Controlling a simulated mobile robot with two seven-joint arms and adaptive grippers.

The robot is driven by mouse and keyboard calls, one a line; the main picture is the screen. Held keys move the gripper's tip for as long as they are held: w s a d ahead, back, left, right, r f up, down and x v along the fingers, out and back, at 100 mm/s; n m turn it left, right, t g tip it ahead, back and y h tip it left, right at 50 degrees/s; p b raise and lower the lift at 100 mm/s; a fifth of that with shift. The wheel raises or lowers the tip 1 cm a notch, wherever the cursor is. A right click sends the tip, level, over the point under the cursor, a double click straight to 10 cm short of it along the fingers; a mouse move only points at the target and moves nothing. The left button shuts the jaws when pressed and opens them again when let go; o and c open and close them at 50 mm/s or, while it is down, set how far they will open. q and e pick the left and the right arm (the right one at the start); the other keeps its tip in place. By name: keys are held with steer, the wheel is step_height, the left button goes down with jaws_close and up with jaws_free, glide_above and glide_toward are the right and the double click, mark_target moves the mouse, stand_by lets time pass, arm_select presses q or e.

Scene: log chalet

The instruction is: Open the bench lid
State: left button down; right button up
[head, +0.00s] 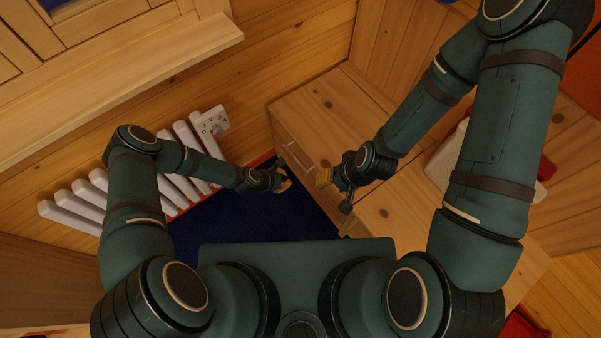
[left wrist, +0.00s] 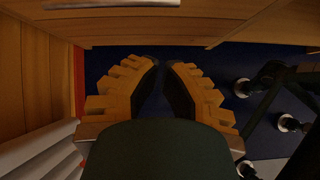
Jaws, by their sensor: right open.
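The wooden bench (head: 325,110) stands against the log wall right of centre in the head view. Its flat top looks down, with no visible gap under the lid. A pale bar handle (head: 298,154) is on its front face; a light bar also shows at the top of the left wrist view (left wrist: 110,4). My left gripper (head: 284,180) is low in front of the bench, apart from it. Its yellow fingers (left wrist: 161,64) are apart with nothing between them. My right gripper (head: 322,178) is open by the bench's front edge; whether it touches the bench is unclear.
Dark blue floor (head: 230,220) lies clear before the bench. A whitish object (head: 447,160) sits on the right, partly behind my right arm.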

arm_select(q)
steer(key=w+d+f+n+b, duration=0.25)
steer(key=w+d+f, duration=0.2)
steer(key=f, duration=0.45)
steer(key=shift+m, duration=0.35)
steer(key=shift+s+d+r+b, duration=0.15)
steer(key=shift+d+r, duration=0.3)
steer(key=shift+r, duration=0.5)
steer(key=shift+d+r+b, duration=0.25)
steer(key=shift+d+r, duration=0.15)
steer(key=shift+r, duration=0.55)
